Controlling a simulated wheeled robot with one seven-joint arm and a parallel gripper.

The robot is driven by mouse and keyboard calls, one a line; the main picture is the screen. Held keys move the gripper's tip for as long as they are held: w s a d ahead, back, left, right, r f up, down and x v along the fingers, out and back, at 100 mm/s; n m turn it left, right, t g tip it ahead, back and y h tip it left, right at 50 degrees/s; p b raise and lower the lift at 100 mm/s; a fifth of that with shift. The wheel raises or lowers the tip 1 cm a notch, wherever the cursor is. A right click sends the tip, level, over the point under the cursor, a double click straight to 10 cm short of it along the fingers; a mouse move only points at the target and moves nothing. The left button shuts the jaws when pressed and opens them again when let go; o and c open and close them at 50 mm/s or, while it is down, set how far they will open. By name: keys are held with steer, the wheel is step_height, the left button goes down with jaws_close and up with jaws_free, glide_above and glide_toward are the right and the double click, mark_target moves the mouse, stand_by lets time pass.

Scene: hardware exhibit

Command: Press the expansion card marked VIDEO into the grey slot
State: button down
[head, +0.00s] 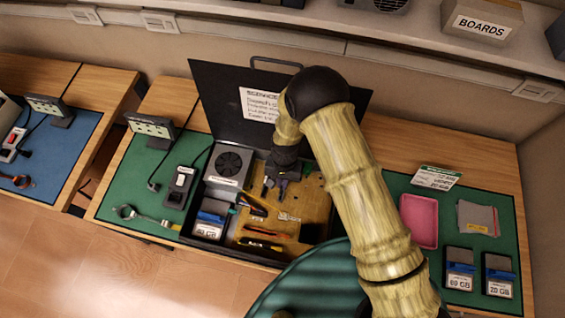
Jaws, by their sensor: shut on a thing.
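My gripper (275,187) points down over the tan circuit board (306,204) in the open black case. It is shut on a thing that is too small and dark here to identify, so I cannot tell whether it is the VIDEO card. A small white label (289,217) shows just below the gripper, but its words are unreadable. Dark and orange strips (252,206) lie on the board, with another strip (263,232) nearer the front. I cannot make out which is the grey slot. My arm hides the right part of the case.
A grey fan unit (229,163) and an 80 GB drive (210,218) fill the case's left side. The raised black lid (220,90) stands behind. A pink tray (419,220) and two drives (459,268) lie on the right mat.

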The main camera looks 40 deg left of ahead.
steer(key=shift+f+b, duration=0.8)
steer(key=shift+f, duration=0.05)
stand_by(1.7)
steer(key=c, duration=1.5)
jaws_free()
steer(key=o, duration=0.3)
steer(key=shift+r+p, duration=0.3)
steer(key=shift+r, duration=0.35)
steer(key=shift+r+p, duration=1.65)
steer(key=shift+r, duration=1.35)
